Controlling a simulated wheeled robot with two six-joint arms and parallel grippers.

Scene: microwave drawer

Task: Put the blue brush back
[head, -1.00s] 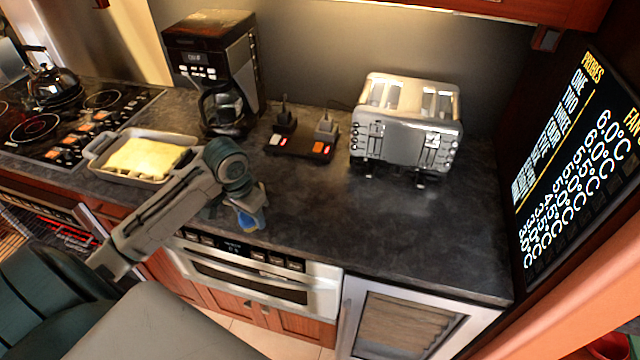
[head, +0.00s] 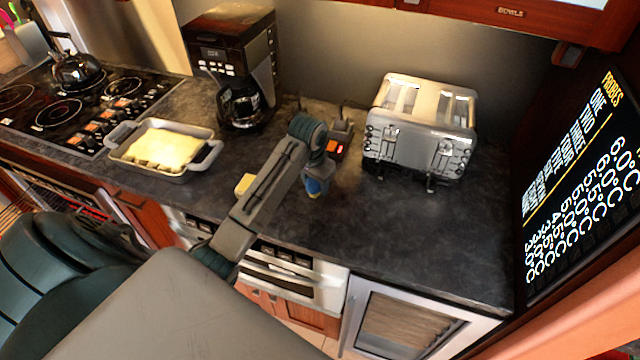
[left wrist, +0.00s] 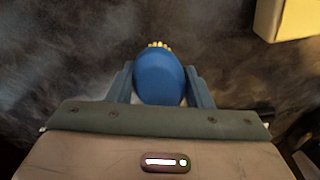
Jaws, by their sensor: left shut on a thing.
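The blue brush (left wrist: 160,78) is between the two fingers of my left gripper (left wrist: 160,88) in the left wrist view. Its rounded blue body faces the camera and yellow bristles show at its far end. The gripper is shut on it. In the head view, the blue brush (head: 314,187) shows below the wrist of my left arm, over the dark counter in front of the power strip. My left gripper (head: 318,180) is partly hidden by its own arm there. I cannot tell whether the brush touches the counter. My right gripper is not in view.
A pale yellow block (head: 245,184) lies on the counter (head: 410,235) left of my forearm; it also shows in the left wrist view (left wrist: 287,18). A toaster (head: 420,130), a coffee maker (head: 235,65), a power strip (head: 338,150) and a baking dish (head: 163,150) stand around. The counter's right front is clear.

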